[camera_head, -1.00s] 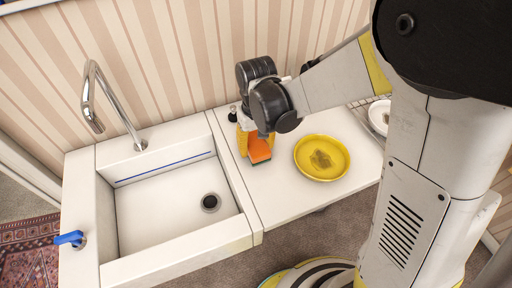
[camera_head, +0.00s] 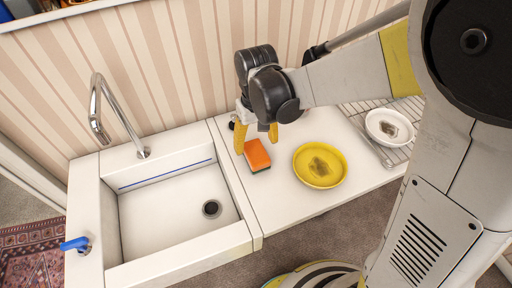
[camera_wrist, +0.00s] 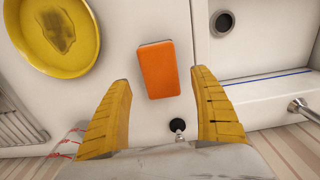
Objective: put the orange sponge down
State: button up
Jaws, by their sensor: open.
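The orange sponge (camera_head: 257,155) with a dark green underside lies flat on the white counter, between the sink and the yellow plate. It also shows in the wrist view (camera_wrist: 158,69), apart from both fingers and ahead of the fingertips. My gripper (camera_head: 256,139) is open and empty, above and behind the sponge. In the wrist view its yellow fingers (camera_wrist: 165,84) stand wide apart, with bare counter between them.
A yellow plate (camera_head: 335,172) with a brown stain is right of the sponge. A white sink (camera_head: 160,211) with a tall faucet (camera_head: 101,105) is on the left. A stained white bowl (camera_head: 375,124) stands on a wire rack (camera_head: 407,108) at the right. The counter's front is clear.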

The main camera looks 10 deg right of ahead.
aim_at(256, 152)
notch_tip(256, 152, up, 6)
jog(key=p, duration=0.2)
jog(key=s+d+r+m+t, duration=0.3)
jog(key=s+d+r+t, duration=0.4)
jog(key=s+d, duration=0.3)
jog(key=d+r, duration=0.1)
jog(key=d, duration=0.2)
jog(key=shift+s+d+r, duration=0.2)
jog(key=shift+s+r, duration=0.1)
jog(key=shift+s, duration=0.05)
dwell(0.5)
